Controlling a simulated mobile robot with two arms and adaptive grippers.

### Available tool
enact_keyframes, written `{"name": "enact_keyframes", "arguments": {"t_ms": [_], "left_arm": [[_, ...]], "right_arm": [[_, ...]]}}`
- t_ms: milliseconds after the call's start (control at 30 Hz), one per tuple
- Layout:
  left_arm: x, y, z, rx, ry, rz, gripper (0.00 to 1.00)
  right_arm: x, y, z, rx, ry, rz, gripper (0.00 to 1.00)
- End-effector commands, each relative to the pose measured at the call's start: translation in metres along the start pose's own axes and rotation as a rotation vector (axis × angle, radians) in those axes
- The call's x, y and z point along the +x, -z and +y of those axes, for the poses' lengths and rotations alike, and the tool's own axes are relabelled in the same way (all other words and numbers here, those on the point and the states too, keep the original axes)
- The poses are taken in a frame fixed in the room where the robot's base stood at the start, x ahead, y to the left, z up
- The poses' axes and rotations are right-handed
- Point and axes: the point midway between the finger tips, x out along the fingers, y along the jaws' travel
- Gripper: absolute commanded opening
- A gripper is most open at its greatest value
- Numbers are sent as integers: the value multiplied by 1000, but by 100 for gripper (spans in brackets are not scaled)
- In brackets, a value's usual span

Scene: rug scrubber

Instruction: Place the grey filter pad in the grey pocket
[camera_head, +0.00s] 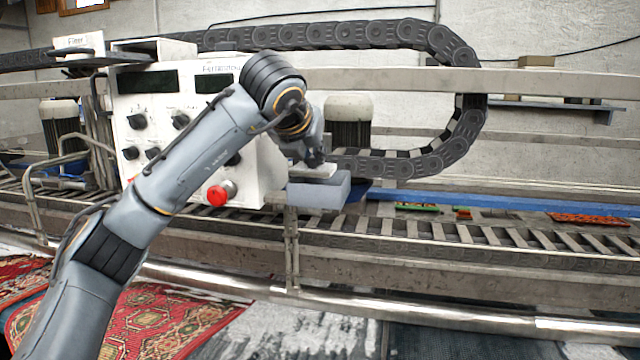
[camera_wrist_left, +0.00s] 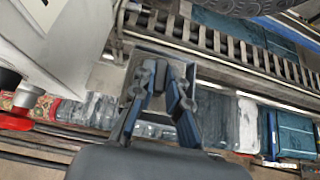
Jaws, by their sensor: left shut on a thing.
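My left gripper (camera_head: 316,158) reaches from the left to the right side of the white control box. It is shut on a pale grey flat piece, which I take as the grey filter pad (camera_head: 313,171). The pad lies at the top of a grey box-shaped holder, the grey pocket (camera_head: 320,194), beside the control box. I cannot tell how far inside the pocket the pad sits. In the left wrist view my gripper (camera_wrist_left: 163,75) points down over the grey rim of the pocket (camera_wrist_left: 177,54); the fingers hide most of the pad. My right gripper is not in view.
The white control box (camera_head: 140,95) with dials and a red button (camera_head: 217,196) stands close left of the gripper. A black cable chain (camera_head: 400,165) curves behind it. A slatted rail (camera_head: 450,232) runs below. A patterned rug (camera_head: 170,325) lies at lower left.

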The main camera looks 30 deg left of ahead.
Motion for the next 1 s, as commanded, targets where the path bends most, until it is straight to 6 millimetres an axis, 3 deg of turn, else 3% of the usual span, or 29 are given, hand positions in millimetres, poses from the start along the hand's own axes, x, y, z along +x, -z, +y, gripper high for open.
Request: {"name": "enact_keyframes", "arguments": {"t_ms": [67, 167, 400, 500, 800, 833, 900, 933, 1000], "left_arm": [[3, 2, -2, 0, 0, 0, 0], [10, 5, -6, 2, 1, 1, 0], [39, 33, -12, 1, -1, 1, 0], [41, 37, -13, 0, 1, 0, 0], [42, 38, -13, 0, 1, 2, 0], [42, 38, -13, 0, 1, 2, 16], [41, 37, -13, 0, 1, 2, 30], [41, 37, -13, 0, 1, 2, 36], [41, 37, -13, 0, 1, 2, 37]], "right_arm": [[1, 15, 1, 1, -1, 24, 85], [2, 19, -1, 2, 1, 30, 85], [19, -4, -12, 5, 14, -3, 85], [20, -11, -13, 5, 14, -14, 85], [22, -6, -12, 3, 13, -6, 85], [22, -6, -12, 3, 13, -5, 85], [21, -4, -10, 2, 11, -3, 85], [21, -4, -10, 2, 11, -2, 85], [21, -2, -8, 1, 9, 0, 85]]}}
